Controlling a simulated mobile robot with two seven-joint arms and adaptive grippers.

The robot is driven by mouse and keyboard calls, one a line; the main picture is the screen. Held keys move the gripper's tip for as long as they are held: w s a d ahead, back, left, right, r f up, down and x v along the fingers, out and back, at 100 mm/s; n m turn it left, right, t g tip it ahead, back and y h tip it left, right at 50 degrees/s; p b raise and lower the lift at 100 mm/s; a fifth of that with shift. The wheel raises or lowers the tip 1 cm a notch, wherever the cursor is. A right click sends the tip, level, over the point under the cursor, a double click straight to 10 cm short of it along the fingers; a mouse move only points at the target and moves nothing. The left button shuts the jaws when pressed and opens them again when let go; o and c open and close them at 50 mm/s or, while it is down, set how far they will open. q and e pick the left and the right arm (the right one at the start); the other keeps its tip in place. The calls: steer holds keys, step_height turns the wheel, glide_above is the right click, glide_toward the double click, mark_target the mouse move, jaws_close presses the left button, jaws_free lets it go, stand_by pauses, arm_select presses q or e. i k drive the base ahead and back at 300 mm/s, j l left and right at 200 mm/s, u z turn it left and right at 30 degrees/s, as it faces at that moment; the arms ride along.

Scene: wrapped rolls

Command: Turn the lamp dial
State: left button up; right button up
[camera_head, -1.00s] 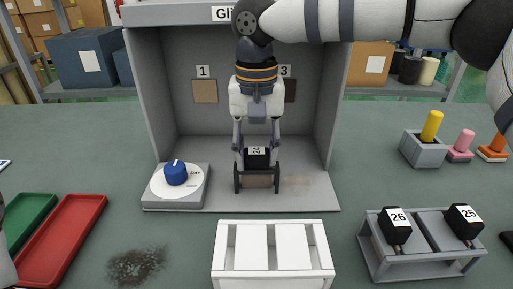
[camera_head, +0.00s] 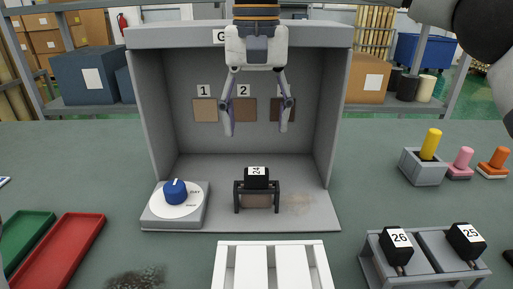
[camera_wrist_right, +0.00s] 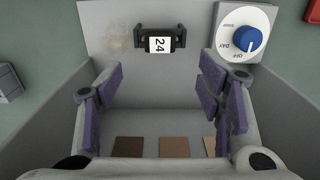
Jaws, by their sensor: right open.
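The lamp dial is a blue knob (camera_head: 175,191) on a round white plate, set on a grey block at the booth's front left. A short white mark shows on the knob; the plate has printed words, including OFF and DAY in the right wrist view. The dial also shows in the wrist view (camera_wrist_right: 248,39) at upper right. My right gripper (camera_head: 256,130) is open and empty, raised inside the booth in front of the back-wall patches, right of and above the dial, apart from it. My left gripper cannot be made out.
A black block labelled 24 (camera_head: 257,178) sits on a small dark stand right of the dial. The grey booth (camera_head: 160,110) has side walls and a top. A white slatted rack (camera_head: 272,246) stands in front. Blocks 26 (camera_head: 397,243) and 25 (camera_head: 465,240) rest on a grey rack.

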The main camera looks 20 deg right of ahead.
mark_target(175, 190)
steer(key=k, duration=1.5)
